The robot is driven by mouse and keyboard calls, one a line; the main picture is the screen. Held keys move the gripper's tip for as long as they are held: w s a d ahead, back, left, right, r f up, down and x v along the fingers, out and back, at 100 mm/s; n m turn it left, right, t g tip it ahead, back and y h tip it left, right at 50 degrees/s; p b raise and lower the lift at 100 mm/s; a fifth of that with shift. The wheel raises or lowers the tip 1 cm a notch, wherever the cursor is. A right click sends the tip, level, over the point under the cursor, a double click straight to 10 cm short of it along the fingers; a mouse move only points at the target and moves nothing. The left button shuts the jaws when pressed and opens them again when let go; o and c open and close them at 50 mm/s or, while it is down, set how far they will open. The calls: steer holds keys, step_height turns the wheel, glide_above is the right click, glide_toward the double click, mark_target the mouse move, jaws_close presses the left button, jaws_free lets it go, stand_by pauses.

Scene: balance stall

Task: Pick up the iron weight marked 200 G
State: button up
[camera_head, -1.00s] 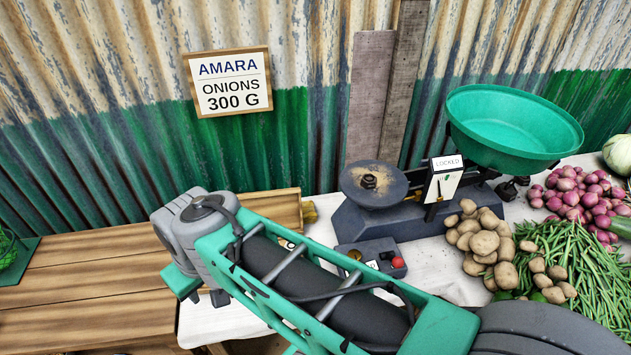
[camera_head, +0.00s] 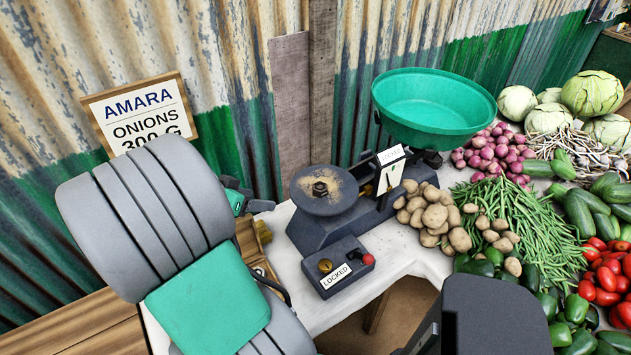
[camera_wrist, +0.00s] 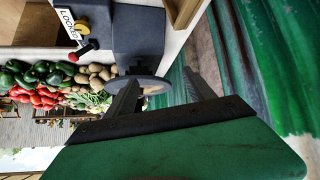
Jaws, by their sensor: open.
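I cannot make out any iron weight marked 200 G. A wooden tray (camera_head: 248,238) left of the scale is mostly hidden behind my arm in the head view. A wooden edge (camera_wrist: 188,10), perhaps the same tray, shows at the top of the wrist view. A small dark knob (camera_head: 320,188) sits mid-plate on the scale's round iron plate (camera_head: 338,197); no marking is readable on it. My gripper (camera_wrist: 160,80) is open and empty in the wrist view, its two fingers apart, with the plate (camera_wrist: 148,86) beyond them.
The scale's green pan (camera_head: 435,105) stands right of the plate. A box marked LOCKED (camera_head: 337,268) with a red knob sits in front. Potatoes (camera_head: 440,220), beans and other vegetables crowd the right. The corrugated wall (camera_head: 225,60) with an onion sign (camera_head: 140,112) is close behind.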

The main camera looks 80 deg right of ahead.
mark_target(319, 187)
steer(key=s+d+m+g, duration=0.1)
steer(key=s+d, duration=0.1)
steer(key=s, duration=0.1)
steer(key=s+d+r+m+g, duration=0.1)
steer(key=s+m, duration=0.1)
steer(key=s, duration=0.1)
steer(key=s+d+r+m+g, duration=0.1)
steer(key=s+d+g, duration=0.1)
steer(key=s, duration=0.1)
steer(key=shift+s+d+r+m+h+p, duration=0.1)
steer(key=shift+s+d+m+h+p, duration=0.2)
steer(key=shift+h, duration=0.1)
steer(key=x, duration=0.2)
steer(key=p+x, duration=0.1)
steer(key=x, duration=0.3)
steer(key=shift+w+d+f+p, duration=0.1)
steer(key=shift+w+f+p, duration=0.05)
steer(key=shift+f+p, duration=0.3)
jaws_close()
